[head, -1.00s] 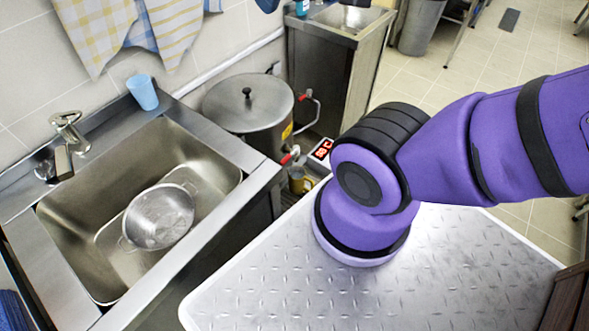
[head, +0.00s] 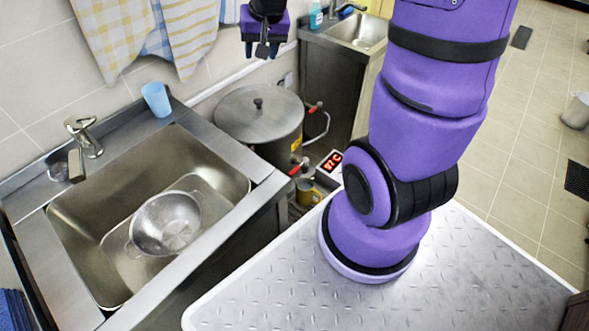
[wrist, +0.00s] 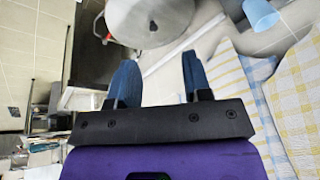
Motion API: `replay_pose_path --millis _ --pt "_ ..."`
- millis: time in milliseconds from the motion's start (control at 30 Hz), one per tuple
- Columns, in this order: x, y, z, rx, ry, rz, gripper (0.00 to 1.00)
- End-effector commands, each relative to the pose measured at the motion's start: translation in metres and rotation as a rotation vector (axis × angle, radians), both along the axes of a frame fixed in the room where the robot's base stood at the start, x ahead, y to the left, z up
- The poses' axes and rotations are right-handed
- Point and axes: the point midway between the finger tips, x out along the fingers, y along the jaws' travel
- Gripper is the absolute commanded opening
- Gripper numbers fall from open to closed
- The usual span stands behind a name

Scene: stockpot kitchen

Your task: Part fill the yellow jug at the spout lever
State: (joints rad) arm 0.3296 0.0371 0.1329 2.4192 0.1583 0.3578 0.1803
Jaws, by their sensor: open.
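The yellow jug (head: 308,193) stands low in the gap between the sink unit and my base, below the spout of the steel stockpot (head: 262,135). The lower spout has a red lever (head: 296,168). The jug's inside is too small to read. My gripper (head: 266,50) is open and empty, up near the wall beyond the pot and well apart from the jug. In the wrist view, its blue fingers (wrist: 160,78) are spread with nothing between them. The lidded pot (wrist: 150,20) lies beyond the fingertips there. I cannot make out the jug in the wrist view.
A sink with a colander (head: 166,222) is at left, with a blue cup (head: 156,99) on its back ledge. Checked towels (head: 190,35) hang on the wall near my gripper. A lit red display (head: 331,161) sits beside the jug. A second sink (head: 360,28) is farther back.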

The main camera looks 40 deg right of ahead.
Motion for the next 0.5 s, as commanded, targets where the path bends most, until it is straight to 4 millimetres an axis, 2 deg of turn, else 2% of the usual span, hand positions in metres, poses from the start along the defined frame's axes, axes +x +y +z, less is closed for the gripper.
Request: replay_pose_path --millis 33,200,500 --pt "0.006 -0.007 -0.017 0.015 0.014 -0.031 0.45" --pt "0.024 -0.029 -0.067 0.056 0.032 -0.136 0.45" --pt "0.037 -0.065 -0.164 0.129 0.063 -0.336 0.45"
